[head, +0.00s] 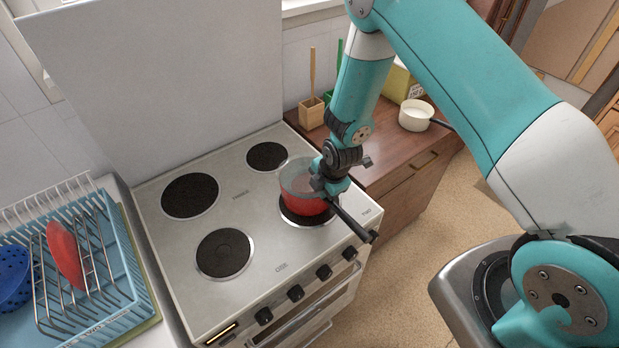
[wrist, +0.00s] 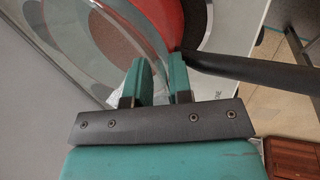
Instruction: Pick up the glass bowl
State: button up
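The glass bowl (head: 292,171) is clear and round. In the head view it shows at the red pot (head: 306,205) on the front right burner; I cannot tell how deep it sits in the pot. In the wrist view the bowl's curved clear wall (wrist: 134,32) runs down to my fingers, with the red pot (wrist: 184,22) behind it. My gripper (head: 319,182) is at the bowl's right rim. My fingers (wrist: 160,76) are partly apart, with the glass edge reaching into the narrow gap. I cannot tell whether they press on it.
The pot's black handle (head: 354,220) points to the front right, close to my gripper. The stove top (head: 247,217) has bare burners. A dish rack (head: 120,268) stands at left. A wooden dresser (head: 382,160) with a cream pan (head: 415,114) is at right.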

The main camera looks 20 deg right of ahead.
jog(key=shift+s+f, duration=0.1)
jog(key=shift+f, duration=0.15)
